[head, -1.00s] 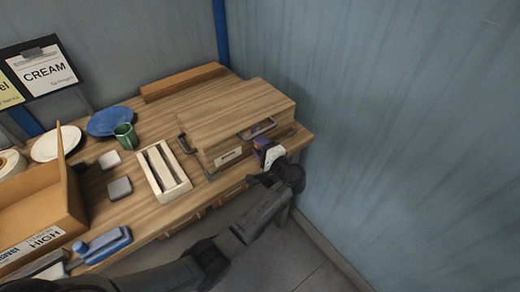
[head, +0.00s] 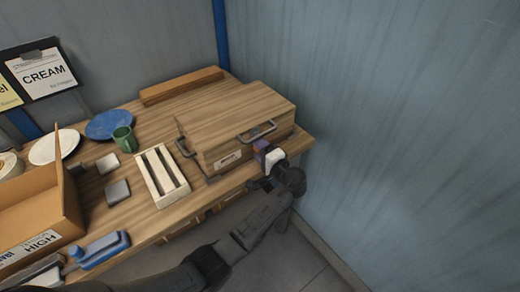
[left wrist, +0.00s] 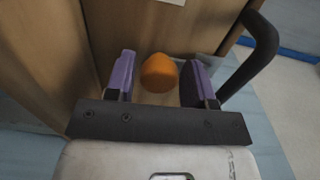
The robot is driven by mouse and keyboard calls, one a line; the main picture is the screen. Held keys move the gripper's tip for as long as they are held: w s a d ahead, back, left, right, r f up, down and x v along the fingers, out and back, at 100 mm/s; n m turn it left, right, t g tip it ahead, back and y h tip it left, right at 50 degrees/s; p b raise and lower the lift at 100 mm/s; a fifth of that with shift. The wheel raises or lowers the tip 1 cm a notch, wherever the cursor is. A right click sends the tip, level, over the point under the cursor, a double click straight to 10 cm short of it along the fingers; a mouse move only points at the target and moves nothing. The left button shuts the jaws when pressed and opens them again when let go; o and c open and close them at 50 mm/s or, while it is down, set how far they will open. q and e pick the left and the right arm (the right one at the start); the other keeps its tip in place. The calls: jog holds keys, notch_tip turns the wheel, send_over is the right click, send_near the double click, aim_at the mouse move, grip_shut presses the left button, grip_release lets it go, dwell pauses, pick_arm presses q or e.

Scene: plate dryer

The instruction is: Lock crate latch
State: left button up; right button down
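The wooden crate (head: 225,112) sits closed at the right end of the bench, with dark handles on its sides. In the left wrist view, an orange rounded knob (left wrist: 158,76), seemingly the latch, sits low beside the crate's brown wall (left wrist: 45,55). My left gripper (head: 260,147) is at the crate's front right. Its purple fingers (left wrist: 160,66) are open, one on each side of the knob, with gaps visible on both sides. The knob is hidden in the head view. My right gripper is not in view.
A dark handle (left wrist: 263,50) curves close to the right finger. A slotted cream tray (head: 160,176), a green mug (head: 124,139), plates and an open cardboard box (head: 42,205) stand to the left. A blue-grey wall (head: 400,130) rises close on the right.

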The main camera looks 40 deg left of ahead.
pick_arm(q)
jog(key=shift+o, duration=0.9)
jog(key=p+v, duration=0.1)
jog(key=v, duration=1.3)
jog(key=shift+a, duration=0.15)
